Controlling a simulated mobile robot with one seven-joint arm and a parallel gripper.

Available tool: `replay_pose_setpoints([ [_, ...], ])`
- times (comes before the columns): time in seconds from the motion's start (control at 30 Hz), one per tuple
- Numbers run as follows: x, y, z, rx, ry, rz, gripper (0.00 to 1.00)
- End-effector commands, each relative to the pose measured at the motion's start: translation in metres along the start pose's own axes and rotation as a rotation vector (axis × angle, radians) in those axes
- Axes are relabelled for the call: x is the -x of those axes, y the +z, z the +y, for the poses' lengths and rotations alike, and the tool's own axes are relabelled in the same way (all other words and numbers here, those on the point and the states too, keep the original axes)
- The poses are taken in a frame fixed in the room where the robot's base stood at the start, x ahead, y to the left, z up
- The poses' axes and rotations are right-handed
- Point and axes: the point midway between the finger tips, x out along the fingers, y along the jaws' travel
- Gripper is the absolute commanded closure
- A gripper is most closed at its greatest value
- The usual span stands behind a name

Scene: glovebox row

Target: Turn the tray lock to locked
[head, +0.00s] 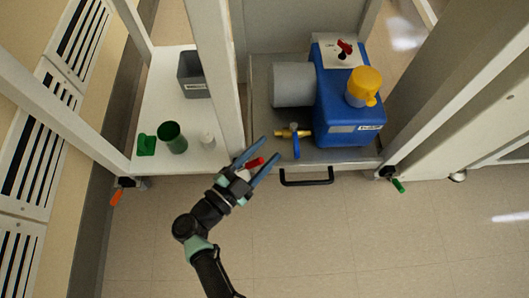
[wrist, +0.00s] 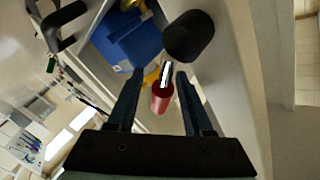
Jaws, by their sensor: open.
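A red lever (head: 254,163), which looks like the tray lock, is at the front left corner of the pump tray (head: 345,156). My gripper (head: 265,152) is open, with its two blue fingers on either side of the lever. In the wrist view the red grip (wrist: 160,101) and its bright metal shaft lie between the spread fingers (wrist: 160,75), with gaps on both sides. I cannot tell the lock's setting, and no marking is readable. The tray carries a blue pump (head: 345,105) and has a black front handle (head: 306,181).
A white frame post (head: 220,75) stands just left of the lever. Orange (head: 116,197) and green (head: 398,186) levers sit farther out. The front floor is clear.

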Motion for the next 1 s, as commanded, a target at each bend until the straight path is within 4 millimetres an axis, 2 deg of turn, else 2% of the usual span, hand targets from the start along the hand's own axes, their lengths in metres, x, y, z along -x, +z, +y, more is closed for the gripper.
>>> replay_pose_setpoints([
  [0.3, -0.0033, -0.0004, -0.0007, 0.0, -0.001, -0.001, 0.49],
  [0.37, -0.0032, -0.0003, -0.0006, 0.0, -0.001, -0.001, 0.58],
  [0.6, -0.003, -0.0002, -0.0005, 0.0, 0.0, -0.001, 1.0],
  [1.0, -0.0028, -0.0001, -0.0005, 0.0, -0.001, -0.001, 1.0],
])
